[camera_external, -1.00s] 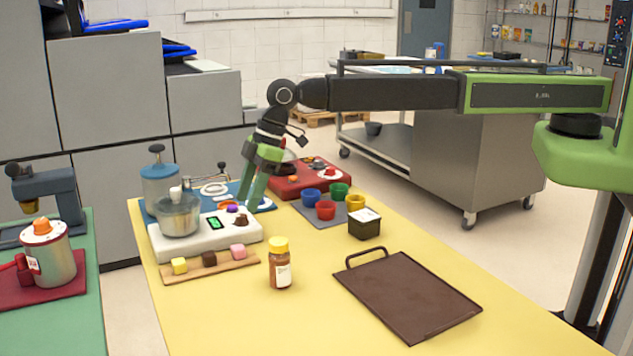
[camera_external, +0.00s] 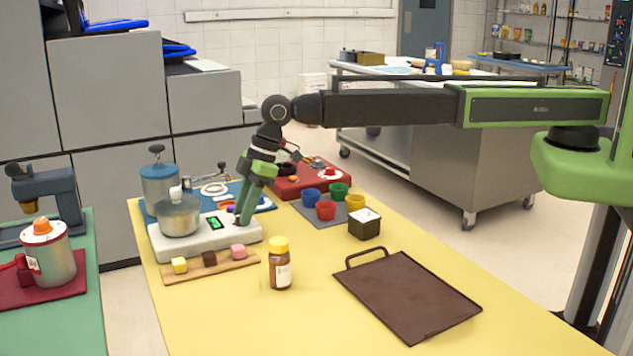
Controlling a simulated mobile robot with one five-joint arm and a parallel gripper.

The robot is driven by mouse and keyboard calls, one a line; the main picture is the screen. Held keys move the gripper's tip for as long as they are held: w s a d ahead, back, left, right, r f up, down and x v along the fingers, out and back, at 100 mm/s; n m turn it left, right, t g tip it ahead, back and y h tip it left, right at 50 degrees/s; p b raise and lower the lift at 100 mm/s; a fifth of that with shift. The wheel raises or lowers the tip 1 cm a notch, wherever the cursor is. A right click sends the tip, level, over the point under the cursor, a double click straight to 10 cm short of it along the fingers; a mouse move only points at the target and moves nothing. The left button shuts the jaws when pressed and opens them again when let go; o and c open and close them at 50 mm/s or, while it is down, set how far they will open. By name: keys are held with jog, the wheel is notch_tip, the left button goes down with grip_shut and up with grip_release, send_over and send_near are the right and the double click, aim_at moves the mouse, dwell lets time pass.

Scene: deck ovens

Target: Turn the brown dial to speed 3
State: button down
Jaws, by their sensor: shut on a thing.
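The white mixer base (camera_external: 165,246) stands near the far left part of the yellow table. It carries a metal bowl with a lid (camera_external: 178,217) and a small display with green figures (camera_external: 215,223). My gripper (camera_external: 241,221) points down at the right part of this base and is shut on the brown dial. The fingers cover most of the dial. I cannot read the dial's setting or the display figures at this size.
A board with yellow, brown and pink cubes (camera_external: 209,267) lies in front of the base. A yellow-capped jar (camera_external: 280,265), a black box (camera_external: 364,224), several coloured cups (camera_external: 326,210) and a brown tray (camera_external: 405,300) stand to the right. The front of the table is clear.

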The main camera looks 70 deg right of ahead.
jog(key=m, duration=0.2)
jog(key=m+t+h, duration=0.1)
jog(key=m, duration=0.1)
jog(key=shift+s+a+m, duration=0.1)
jog(key=shift+a+m, duration=0.1)
jog(key=shift+m, duration=0.1)
jog(key=m+h, duration=0.2)
jog(key=m, duration=0.2)
jog(key=shift+a+m, duration=0.1)
jog(key=shift+m, duration=0.2)
dwell(0.4)
jog(key=c, duration=1.1)
grip_release()
jog(key=shift+r, duration=0.1)
